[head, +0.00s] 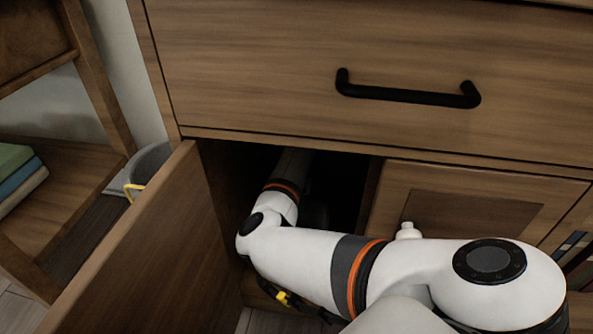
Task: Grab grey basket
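My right arm comes in from the lower right and reaches into the dark open compartment (340,190) of the wooden cabinet. Its far end, with my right gripper (295,160), fades into shadow, so the fingers cannot be made out. I cannot tell whether it holds anything. A dim rounded shape (315,213) shows beside the arm inside the compartment; I cannot tell what it is. A grey container (152,162) with a yellow loop stands at the left, partly hidden behind the open door; I cannot tell if it is the grey basket. My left gripper is out of view.
The open cabinet door (140,245) stands out to the left of my arm. A closed drawer with a black handle (408,95) is above, and a closed door with a white knob (408,231) is right. A wooden shelf with books (20,178) stands far left.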

